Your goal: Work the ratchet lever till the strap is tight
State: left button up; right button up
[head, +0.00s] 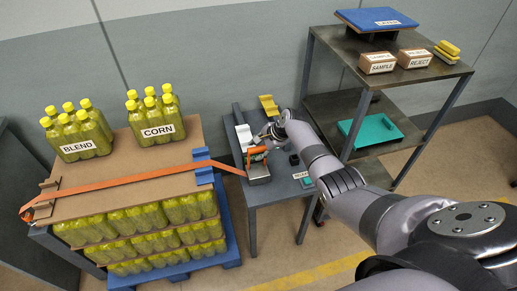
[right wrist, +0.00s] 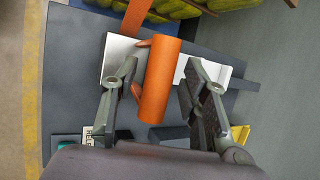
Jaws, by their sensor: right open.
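The ratchet (head: 258,172) is a grey metal body on the small dark table, with an orange lever handle (head: 257,151). In the right wrist view the orange handle (right wrist: 160,80) stands between the fingers of my right gripper (right wrist: 158,92). That gripper is open, with a finger on each side of the handle and a gap visible on its right. In the head view my right gripper (head: 266,138) is at the handle and partly hides it. The orange strap (head: 130,180) runs from the ratchet across the pallet load's top board to its left edge. My left gripper is out of view.
Bottle groups labelled BLEND (head: 76,134) and CORN (head: 156,122) stand on the top board (head: 110,166). A yellow piece (head: 268,105) and a RELEASE label (head: 301,175) are on the small table (head: 262,192). A shelf (head: 420,70) stands right.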

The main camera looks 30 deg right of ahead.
jog(key=shift+s, duration=0.1)
jog(key=v, duration=1.2)
jog(key=shift+c, duration=0.2)
